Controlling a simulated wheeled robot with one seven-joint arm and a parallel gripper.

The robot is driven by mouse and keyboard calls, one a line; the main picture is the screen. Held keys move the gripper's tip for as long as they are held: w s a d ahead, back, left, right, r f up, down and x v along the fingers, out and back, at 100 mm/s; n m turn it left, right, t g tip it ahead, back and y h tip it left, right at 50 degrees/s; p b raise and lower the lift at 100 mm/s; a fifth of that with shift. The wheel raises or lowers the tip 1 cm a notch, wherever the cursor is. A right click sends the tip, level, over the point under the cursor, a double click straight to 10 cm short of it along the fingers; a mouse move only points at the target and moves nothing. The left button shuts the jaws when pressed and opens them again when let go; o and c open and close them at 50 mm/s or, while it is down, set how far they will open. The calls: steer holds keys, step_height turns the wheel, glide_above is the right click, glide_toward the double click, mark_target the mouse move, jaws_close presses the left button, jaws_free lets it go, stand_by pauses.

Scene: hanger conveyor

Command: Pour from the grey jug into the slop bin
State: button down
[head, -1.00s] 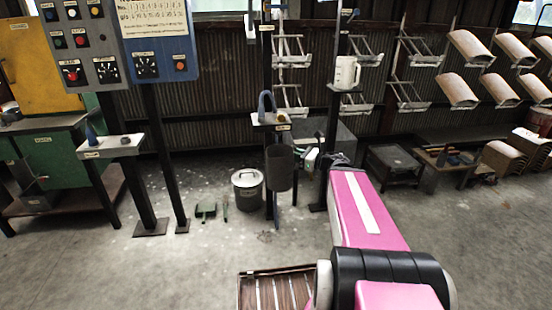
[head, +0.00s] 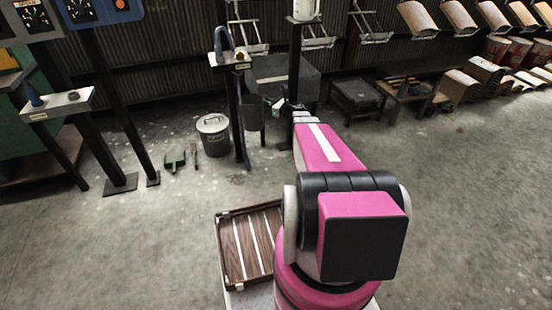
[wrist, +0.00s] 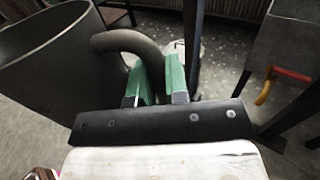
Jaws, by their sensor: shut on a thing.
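The grey jug (head: 253,114) is a dark, tall, open-topped vessel, roughly upright and clear of the floor in the head view. In the wrist view its body (wrist: 45,62) fills the left side and its curved handle comes toward my fingers. My gripper (wrist: 160,82) has green fingers, shut on the handle. In the head view my gripper (head: 279,107) is small and partly hidden by my pink arm. The slop bin (head: 214,138) is a grey lidded bin on the floor, left of the jug and lower. The lid looks on. The jug's contents are not visible.
A post with a small shelf (head: 231,61) stands close by the jug. A green dustpan (head: 174,161) and a brush (head: 195,155) lie left of the bin. A grey trough (head: 287,81) is behind. A slatted wooden tray (head: 232,212) is in front. Open floor lies left and right.

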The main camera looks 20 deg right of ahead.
steer(key=w+d+f+m+t+h, duration=0.1)
steer(key=w+d+f, duration=0.3)
steer(key=f, duration=0.9)
steer(key=w+d+f+m+t+h, duration=0.1)
steer(key=w+d+f+h, duration=0.3)
steer(key=f, duration=1)
steer(key=w+d+f+m+t+h, duration=0.1)
steer(key=w+f, duration=0.6)
steer(key=f, duration=0.7)
steer(key=d+m+h, duration=0.1)
steer(key=d+m, duration=0.1)
steer(key=d, duration=0.1)
steer(key=shift+w+d+t, duration=0.3)
steer(key=shift+w+d, duration=0.05)
steer(key=shift+w, duration=0.05)
steer(key=shift+w+d+f, duration=1.3)
steer(key=shift+w+f, duration=0.1)
steer(key=shift+f, duration=0.35)
steer(key=shift+w+d+f, duration=1.35)
steer(key=shift+w+f, duration=0.1)
steer(key=shift+f, duration=0.3)
steer(key=shift+w+d+f, duration=1.3)
steer(key=shift+w+f, duration=0.1)
steer(key=shift+f, duration=0.6)
steer(key=c, duration=1.1)
jaws_free()
